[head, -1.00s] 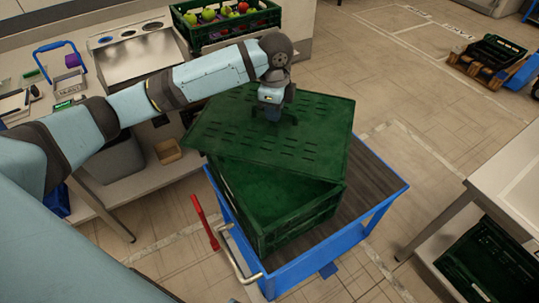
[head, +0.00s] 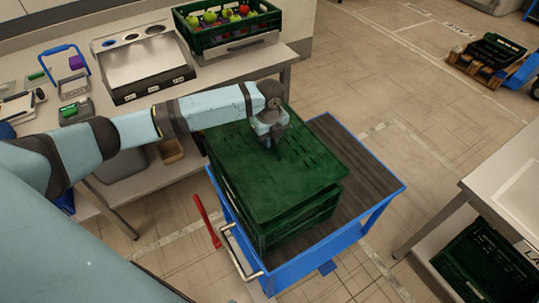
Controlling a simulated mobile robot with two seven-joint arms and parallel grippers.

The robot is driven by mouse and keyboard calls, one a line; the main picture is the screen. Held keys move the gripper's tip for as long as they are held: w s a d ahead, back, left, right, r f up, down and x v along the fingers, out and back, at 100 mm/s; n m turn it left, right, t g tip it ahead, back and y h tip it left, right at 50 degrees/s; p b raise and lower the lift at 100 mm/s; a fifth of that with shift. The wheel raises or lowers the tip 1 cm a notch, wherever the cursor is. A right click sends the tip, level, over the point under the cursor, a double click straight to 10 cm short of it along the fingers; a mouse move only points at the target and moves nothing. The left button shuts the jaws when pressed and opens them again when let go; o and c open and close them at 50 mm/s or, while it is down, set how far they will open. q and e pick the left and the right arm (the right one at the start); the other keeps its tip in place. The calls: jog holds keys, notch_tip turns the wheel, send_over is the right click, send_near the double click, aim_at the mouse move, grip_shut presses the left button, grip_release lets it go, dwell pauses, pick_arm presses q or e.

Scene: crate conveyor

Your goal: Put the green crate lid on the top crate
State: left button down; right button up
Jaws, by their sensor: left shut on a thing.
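The green crate lid (head: 265,185) is a flat slotted panel in the head view. It lies over the top of the green crate (head: 300,219) on the blue cart (head: 375,203), roughly in line with it, and hides the crate's inside. I cannot tell whether it is fully seated at every edge. My left gripper (head: 273,143) points down at the lid's far part and is shut on the lid. My right gripper is not in view.
The cart's dark deck is bare to the right of the crate. A red lever (head: 207,222) and a pale handle (head: 240,254) are at its front left. A bench (head: 287,53) with an apple crate (head: 236,39) stands behind. A white table (head: 500,172) is at right.

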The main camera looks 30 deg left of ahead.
aim_at(270, 155)
pick_arm(q)
notch_tip(270, 155, down, 4)
jog(key=shift+r, duration=0.2)
jog(key=shift+f, duration=2.15)
jog(key=c, duration=1.1)
grip_release()
jog(key=shift+f, duration=0.1)
jog(key=shift+r, duration=0.2)
notch_tip(270, 155, up, 12)
jog(key=shift+f, duration=0.1)
